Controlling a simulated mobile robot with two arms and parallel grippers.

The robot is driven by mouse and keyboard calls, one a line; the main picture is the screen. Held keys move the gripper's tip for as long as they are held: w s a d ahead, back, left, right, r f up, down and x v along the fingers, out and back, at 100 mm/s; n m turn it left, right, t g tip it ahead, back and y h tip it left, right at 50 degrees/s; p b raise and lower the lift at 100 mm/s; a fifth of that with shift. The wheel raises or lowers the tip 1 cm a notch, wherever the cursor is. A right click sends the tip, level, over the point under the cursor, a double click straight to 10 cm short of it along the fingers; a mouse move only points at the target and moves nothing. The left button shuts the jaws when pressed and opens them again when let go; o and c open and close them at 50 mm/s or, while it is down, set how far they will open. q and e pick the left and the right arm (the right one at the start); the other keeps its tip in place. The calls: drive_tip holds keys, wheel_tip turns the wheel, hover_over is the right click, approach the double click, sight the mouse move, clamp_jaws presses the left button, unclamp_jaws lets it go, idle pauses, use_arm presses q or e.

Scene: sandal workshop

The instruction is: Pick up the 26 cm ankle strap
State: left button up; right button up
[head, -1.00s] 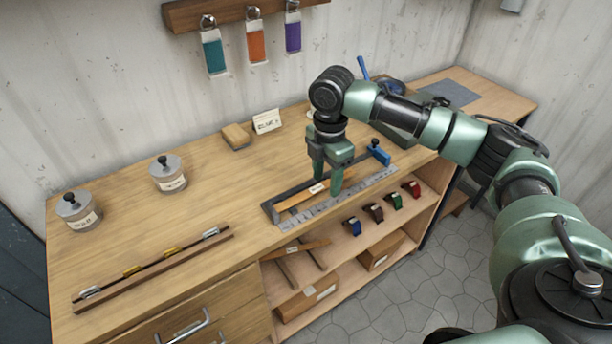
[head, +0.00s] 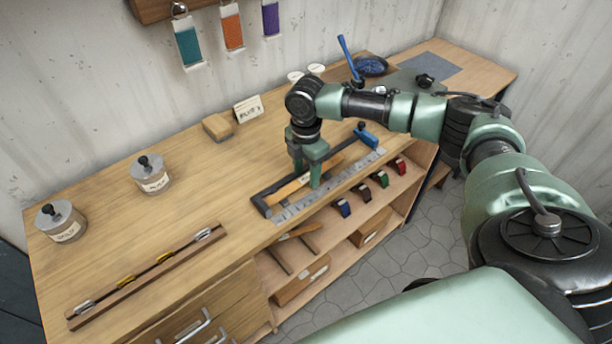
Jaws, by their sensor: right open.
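A tan strap (head: 287,192) with a small white label lies in a dark measuring frame (head: 258,206) on the bench, beside a grey ruler (head: 290,214). The label is too small to read. My right gripper (head: 306,179) is open and points down over this strap, its fingers on either side of the label. I cannot tell whether the fingers touch the strap. Another tan strap (head: 299,231) lies on a rack on the shelf below. My left gripper is not in view.
A blue clamp (head: 367,138) sits at the frame's far end. Two lidded jars (head: 152,175) and a wooden rail (head: 150,275) with metal clips are at left. A tan block (head: 217,127) and card (head: 248,109) stand behind. Several small coloured straps (head: 364,192) line the shelf.

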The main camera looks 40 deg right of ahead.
clamp_jaws()
